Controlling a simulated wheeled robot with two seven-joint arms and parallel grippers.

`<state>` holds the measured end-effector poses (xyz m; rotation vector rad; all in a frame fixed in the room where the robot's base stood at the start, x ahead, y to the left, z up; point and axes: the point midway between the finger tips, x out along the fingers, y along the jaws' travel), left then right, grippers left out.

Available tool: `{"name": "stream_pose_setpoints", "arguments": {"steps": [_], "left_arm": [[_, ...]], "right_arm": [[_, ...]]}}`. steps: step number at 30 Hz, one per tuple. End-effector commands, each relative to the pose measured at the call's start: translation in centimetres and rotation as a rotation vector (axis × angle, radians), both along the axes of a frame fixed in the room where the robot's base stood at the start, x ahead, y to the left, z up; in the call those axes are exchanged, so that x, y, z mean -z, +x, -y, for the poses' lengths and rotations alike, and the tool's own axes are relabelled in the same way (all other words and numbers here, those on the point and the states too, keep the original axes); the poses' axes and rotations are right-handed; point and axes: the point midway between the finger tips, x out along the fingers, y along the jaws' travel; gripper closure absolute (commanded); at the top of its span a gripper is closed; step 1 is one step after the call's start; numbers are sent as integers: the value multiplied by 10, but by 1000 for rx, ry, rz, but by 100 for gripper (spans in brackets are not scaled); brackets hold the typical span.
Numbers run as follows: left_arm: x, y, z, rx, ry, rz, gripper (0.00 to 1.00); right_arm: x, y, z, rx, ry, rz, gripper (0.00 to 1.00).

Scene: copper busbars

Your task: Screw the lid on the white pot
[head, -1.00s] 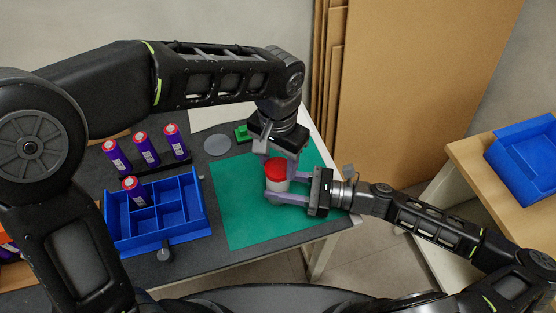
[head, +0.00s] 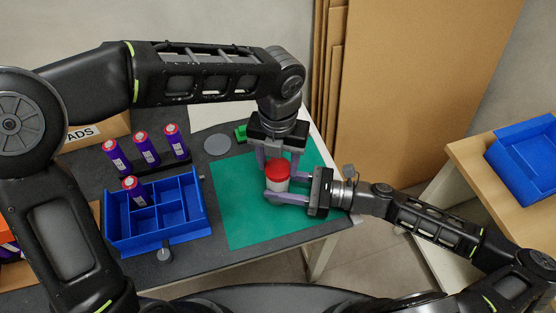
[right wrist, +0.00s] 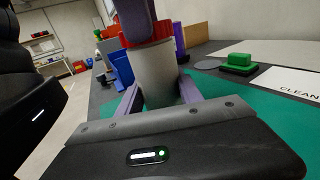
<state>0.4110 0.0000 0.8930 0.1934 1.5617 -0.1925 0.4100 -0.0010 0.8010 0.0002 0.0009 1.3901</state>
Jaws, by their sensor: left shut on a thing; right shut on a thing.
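The white pot (head: 277,186) stands upright on the green mat (head: 236,220), with the red lid (head: 277,168) on top of it. My right gripper (head: 280,192) comes in from the right and is shut on the pot, low on its body. My left gripper (head: 276,165) points down from above and is shut on the lid. In the right wrist view the pot (right wrist: 157,75) is between the right fingers, and a left finger covers part of the lid (right wrist: 128,42). How far the lid is threaded cannot be seen.
A blue divided tray (head: 155,243) with a purple cylinder in it stands left of the mat. Several purple cylinders (head: 146,150) stand in a black rack behind it. A grey disc (head: 217,145) and a green block (head: 240,132) lie behind the mat. The mat's front is clear.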

Motion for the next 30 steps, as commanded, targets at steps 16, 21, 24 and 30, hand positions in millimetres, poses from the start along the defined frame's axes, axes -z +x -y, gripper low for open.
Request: {"name": "stream_pose_setpoints", "arguments": {"steps": [16, 21, 24, 30], "left_arm": [[0, 0, 0, 289, 0, 2, 28], [0, 0, 0, 288, 0, 1, 23], [0, 0, 0, 288, 0, 1, 23], [-6, 0, 0, 287, 0, 1, 23]], "right_arm": [[0, 0, 0, -1, 0, 0, 100], [0, 0, 0, -1, 0, 0, 100], [0, 0, 0, -1, 0, 0, 100], [0, 0, 0, -1, 0, 0, 100]]}}
